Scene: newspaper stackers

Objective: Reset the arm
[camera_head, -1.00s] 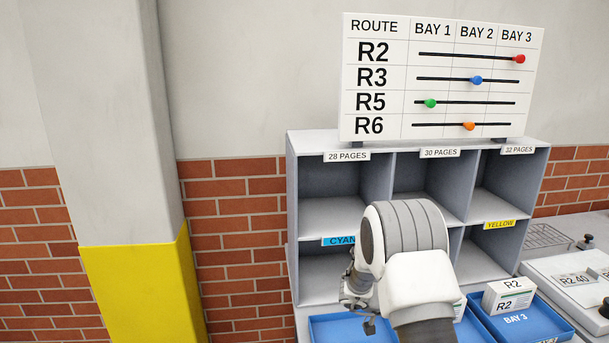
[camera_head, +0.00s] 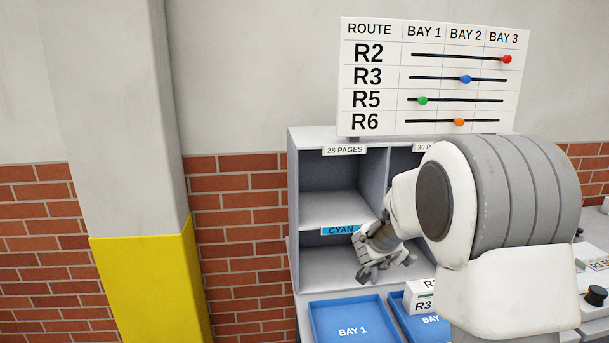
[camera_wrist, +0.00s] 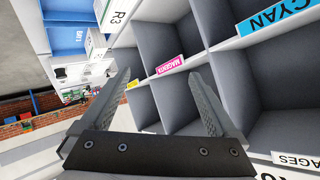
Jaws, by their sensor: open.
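My gripper (camera_head: 384,268) is in front of the lower left compartment of the grey pigeonhole rack (camera_head: 292,215), just below the cyan label (camera_head: 339,230). In the wrist view my gripper (camera_wrist: 158,82) has its two fingers spread apart with nothing between them. The wrist view is turned over, and the magenta label (camera_wrist: 170,64) and cyan label (camera_wrist: 275,16) show beyond the fingers. In the head view my arm hides the right part of the rack.
A blue Bay 1 tray (camera_head: 350,329) is empty below the rack. A white R3 bundle (camera_head: 421,297) sits at the tray to its right, partly hidden by my arm. A route board (camera_head: 378,32) stands on top of the rack. A yellow-based pillar (camera_head: 145,285) is at left.

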